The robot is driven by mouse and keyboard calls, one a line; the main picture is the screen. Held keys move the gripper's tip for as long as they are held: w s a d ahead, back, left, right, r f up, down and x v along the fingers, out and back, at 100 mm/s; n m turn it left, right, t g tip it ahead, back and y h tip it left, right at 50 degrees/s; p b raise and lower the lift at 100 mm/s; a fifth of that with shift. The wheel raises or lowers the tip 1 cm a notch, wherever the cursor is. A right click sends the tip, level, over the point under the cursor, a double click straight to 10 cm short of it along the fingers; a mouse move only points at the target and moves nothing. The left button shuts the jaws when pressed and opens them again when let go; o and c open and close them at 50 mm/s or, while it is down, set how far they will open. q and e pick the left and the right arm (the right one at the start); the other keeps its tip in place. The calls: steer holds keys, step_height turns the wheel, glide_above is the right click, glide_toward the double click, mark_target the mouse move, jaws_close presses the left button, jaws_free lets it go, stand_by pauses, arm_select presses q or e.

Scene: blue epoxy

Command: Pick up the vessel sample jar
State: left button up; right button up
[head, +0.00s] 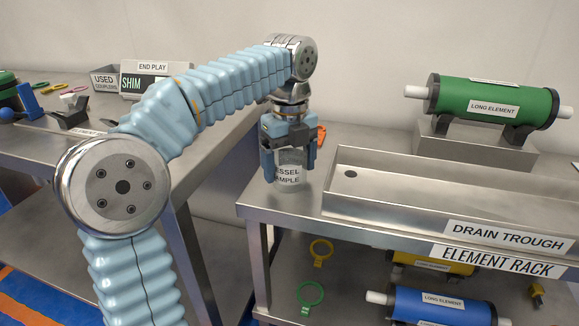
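The vessel sample jar (289,178) is a clear, round jar with a white label, partly readable as "ESSEL AMPLE". It stands upright at the left end of the metal bench (269,212). My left gripper (290,161) points straight down over the jar, with one dark finger on each side of it. The gripper hides the jar's top. I cannot tell whether the fingers press on the jar or stand just apart from it. My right gripper is not in view.
The drain trough (440,211) lies right of the jar. A green long element (494,101) rests on a stand behind it. The lower shelf holds a blue element (441,308), a yellow one and coloured rings. Another bench stands at left, past a gap.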

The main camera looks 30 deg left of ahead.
mark_target(290, 147)
arm_select(q)
steer(key=c, duration=0.8)
steer(key=shift+r, duration=0.3)
step_height(290, 147, up, 3)
steer(key=shift+f+p, duration=0.1)
steer(key=shift+p, duration=0.55)
steer(key=s+d+r, duration=0.2)
steer(key=s+r, duration=0.1)
steer(key=s, duration=0.1)
steer(key=s+d+r, duration=0.2)
steer(key=s+r, duration=0.1)
steer(key=s, duration=0.1)
steer(key=s+d+r, duration=0.2)
steer(key=s+r, duration=0.1)
steer(key=s, duration=0.1)
steer(key=shift+s+d+r, duration=0.3)
steer(key=shift+d, duration=0.05)
